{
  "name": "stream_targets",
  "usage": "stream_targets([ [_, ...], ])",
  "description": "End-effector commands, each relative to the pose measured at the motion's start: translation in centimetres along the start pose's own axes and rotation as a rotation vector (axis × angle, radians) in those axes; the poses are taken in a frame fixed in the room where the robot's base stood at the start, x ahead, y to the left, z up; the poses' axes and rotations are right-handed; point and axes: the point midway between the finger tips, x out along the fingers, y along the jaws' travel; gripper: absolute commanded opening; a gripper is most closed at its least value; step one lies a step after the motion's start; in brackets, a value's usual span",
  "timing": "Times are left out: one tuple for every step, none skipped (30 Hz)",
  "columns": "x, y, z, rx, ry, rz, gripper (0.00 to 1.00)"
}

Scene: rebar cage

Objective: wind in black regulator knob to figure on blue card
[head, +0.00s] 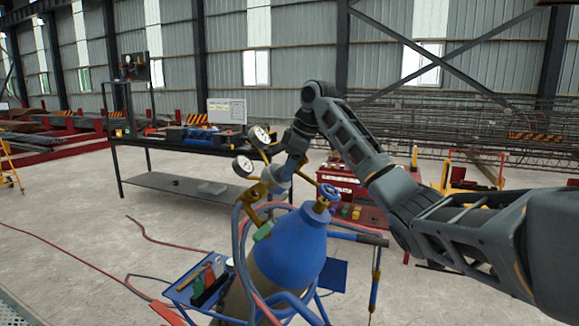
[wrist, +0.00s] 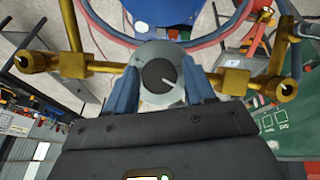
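The black regulator knob (wrist: 160,76) has a white pointer line aimed to the lower right in the wrist view. It sits in front of a pale grey round housing on the brass regulator (wrist: 236,81). My gripper (wrist: 161,78) has its two blue fingers on either side of the knob, with a thin grey rim showing between. Contact is not clear. In the head view my gripper (head: 271,181) reaches down to the regulator (head: 255,192) beside the blue cylinder (head: 291,250), and hides the knob. Two white gauges (head: 243,166) stand nearby; their readings are too small. I cannot make out a blue card with a figure.
A blue tray (head: 184,292) with tools is left of the cylinder. Red and blue hoses loop around it. A dark workbench (head: 175,186) carries a white card (head: 227,111) behind. A red toolbox (head: 340,178) stands behind right.

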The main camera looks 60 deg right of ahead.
Motion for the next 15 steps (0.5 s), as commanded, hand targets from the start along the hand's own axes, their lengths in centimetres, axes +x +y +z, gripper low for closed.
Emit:
stream_targets([
  [-0.1, 0.0, -0.1, -0.001, 0.001, 0.002, 0.59],
  [-0.1, 0.0, -0.1, -0.001, 0.002, 0.002, 0.62],
  [-0.1, 0.1, -0.1, -0.001, 0.002, 0.003, 0.66],
  [-0.1, 0.1, -0.1, -0.001, 0.002, 0.004, 0.68],
  [-0.1, 0.1, -0.1, -0.001, 0.003, 0.004, 0.68],
  [-0.2, 0.1, -0.1, -0.001, 0.003, 0.005, 0.68],
  [-0.2, 0.1, -0.1, -0.001, 0.003, 0.005, 0.68],
  [-0.2, 0.1, -0.1, -0.001, 0.003, 0.005, 0.68],
  [-0.2, 0.1, -0.2, -0.001, 0.004, 0.006, 0.68],
  [-0.2, 0.1, -0.2, -0.001, 0.004, 0.006, 0.68],
  [-0.3, 0.1, -0.2, -0.002, 0.004, 0.006, 0.68],
  [-0.5, 0.1, -0.2, -0.002, 0.004, 0.007, 0.68],
  [-0.6, 0.1, -0.2, -0.002, 0.005, 0.007, 0.68],
  [-0.9, 0.1, -0.2, -0.002, 0.004, 0.007, 0.68],
  [-1.4, 0.1, -0.2, -0.003, 0.005, 0.008, 0.68],
])
